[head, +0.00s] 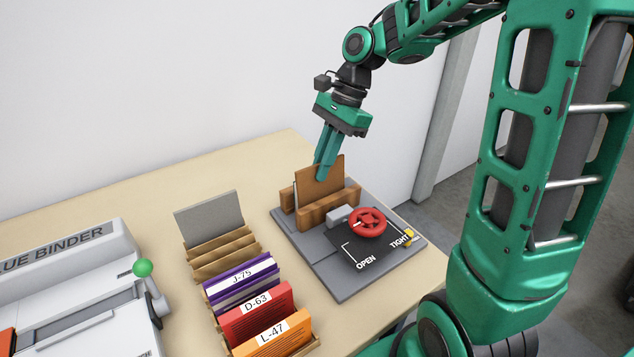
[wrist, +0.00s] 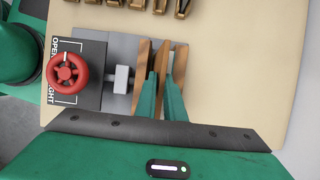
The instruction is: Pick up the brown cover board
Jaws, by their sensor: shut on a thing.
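The brown cover board (head: 325,180) stands upright in the press, between its two wooden jaws (head: 332,207). My gripper (head: 322,168) comes down from above and is shut on the board's upper part. In the wrist view the two teal fingers (wrist: 163,95) lie on either side of the board (wrist: 162,56), close to the wooden jaws. The board's lower part is hidden by the front jaw. I cannot tell whether the jaws press on it.
The press has a red handwheel (head: 368,222) beside OPEN and TIGHT marks. A rack to its left holds a grey board (head: 210,217), purple J-75, red D-63 and orange L-47 books. The glue binder (head: 75,290) stands further left. The table behind is clear (head: 270,160).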

